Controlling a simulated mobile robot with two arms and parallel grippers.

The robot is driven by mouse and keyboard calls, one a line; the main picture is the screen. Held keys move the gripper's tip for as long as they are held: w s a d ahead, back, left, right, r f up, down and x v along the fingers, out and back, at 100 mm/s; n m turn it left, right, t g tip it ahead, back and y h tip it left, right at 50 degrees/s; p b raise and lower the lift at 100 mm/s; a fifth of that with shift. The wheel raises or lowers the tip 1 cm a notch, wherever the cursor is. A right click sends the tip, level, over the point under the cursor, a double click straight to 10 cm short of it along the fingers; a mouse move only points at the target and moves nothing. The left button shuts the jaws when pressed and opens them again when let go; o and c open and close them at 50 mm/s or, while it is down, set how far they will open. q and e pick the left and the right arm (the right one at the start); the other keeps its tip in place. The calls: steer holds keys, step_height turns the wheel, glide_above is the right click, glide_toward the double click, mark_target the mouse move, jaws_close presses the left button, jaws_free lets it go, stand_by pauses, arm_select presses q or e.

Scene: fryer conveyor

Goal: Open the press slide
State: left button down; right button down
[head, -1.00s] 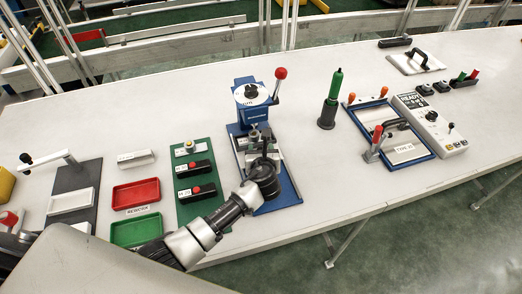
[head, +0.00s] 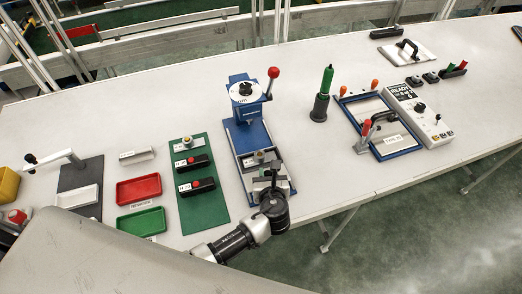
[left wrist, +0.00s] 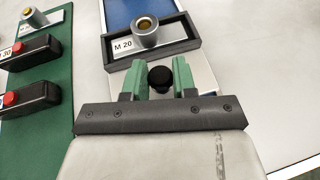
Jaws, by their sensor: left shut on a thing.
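The blue press (head: 246,115) stands in the middle of the table, with a red-ball lever (head: 273,73) upright at its right. Its slide lies at the front end of the blue base, well forward of the press head. In the left wrist view the slide's dark frame (left wrist: 190,42) holds a plate marked M 20 (left wrist: 170,37) with a metal ring piece (left wrist: 146,28) on it. My left gripper (head: 271,190) is at the slide's front end. Its green fingers (left wrist: 160,82) are shut on the slide's black knob (left wrist: 160,76). My right gripper is not in view.
A green mat (head: 203,211) with black red-button blocks lies left of the press. Red (head: 138,190) and green (head: 140,222) trays are further left. A green-handled tool (head: 325,85) and a blue frame fixture (head: 408,152) stand right. The table's front edge is close to my gripper.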

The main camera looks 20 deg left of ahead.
arm_select(q)
steer(key=shift+s+d, duration=0.4)
steer(key=shift+s, duration=0.3)
steer(key=c, duration=0.9)
jaws_free()
steer(key=b+v, duration=0.1)
steer(key=v, duration=0.9)
steer(key=shift+s+d+r, duration=0.15)
steer(key=shift+s, duration=0.15)
